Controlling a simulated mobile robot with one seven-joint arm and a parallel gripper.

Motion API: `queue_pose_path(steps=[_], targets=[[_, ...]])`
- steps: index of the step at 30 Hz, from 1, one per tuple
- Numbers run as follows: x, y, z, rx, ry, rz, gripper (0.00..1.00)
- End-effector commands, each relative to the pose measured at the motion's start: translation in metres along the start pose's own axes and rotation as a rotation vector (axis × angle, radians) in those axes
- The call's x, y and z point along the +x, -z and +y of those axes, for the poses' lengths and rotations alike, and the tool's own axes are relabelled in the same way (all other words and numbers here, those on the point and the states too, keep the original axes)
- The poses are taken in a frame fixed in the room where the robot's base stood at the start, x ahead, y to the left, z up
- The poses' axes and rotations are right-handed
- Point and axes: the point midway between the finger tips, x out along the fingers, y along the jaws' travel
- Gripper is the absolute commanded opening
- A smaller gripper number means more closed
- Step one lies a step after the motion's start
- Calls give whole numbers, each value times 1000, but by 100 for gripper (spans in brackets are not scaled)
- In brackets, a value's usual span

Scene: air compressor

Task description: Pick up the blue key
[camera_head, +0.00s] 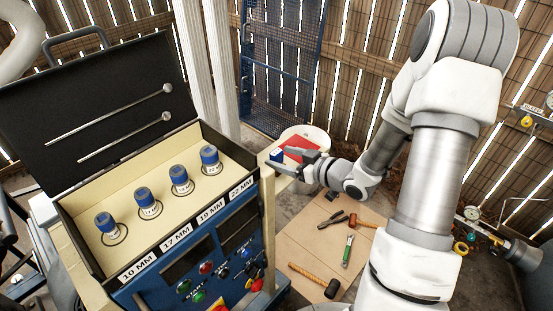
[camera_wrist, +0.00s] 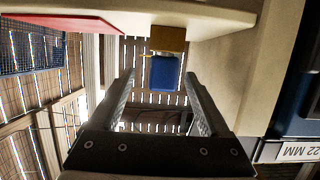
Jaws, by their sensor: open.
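The blue key shows in the wrist view as a blue block (camera_wrist: 165,73) below a brass-coloured block (camera_wrist: 167,38) at the edge of a pale surface. It appears between the two fingertips of my gripper (camera_wrist: 160,78), with gaps on both sides. In the head view a small blue patch (camera_head: 277,154), likely the same key, shows at the tips of my gripper (camera_head: 283,160). My gripper is open and empty. Its fingers partly hide the key in the head view, and whether they touch it cannot be told.
A red flat object (camera_head: 303,146) lies right beside my gripper. An open case (camera_head: 88,217) with several blue-topped sockets stands at the left, above a blue control panel (camera_head: 221,268). Hammers and other tools lie on a board (camera_head: 325,250) on the floor below.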

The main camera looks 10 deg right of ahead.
Motion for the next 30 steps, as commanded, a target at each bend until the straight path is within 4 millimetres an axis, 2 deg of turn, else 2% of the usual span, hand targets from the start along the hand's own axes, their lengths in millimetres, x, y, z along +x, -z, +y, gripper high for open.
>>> queue_pose_path(steps=[4,12,21,23,30], targets=[[12,0,-2,0,3,1,80],[49,0,-4,-2,3,1,80],[54,0,-4,0,0,0,80],[54,0,-4,0,0,0,71],[54,0,-4,-1,0,0,28]])
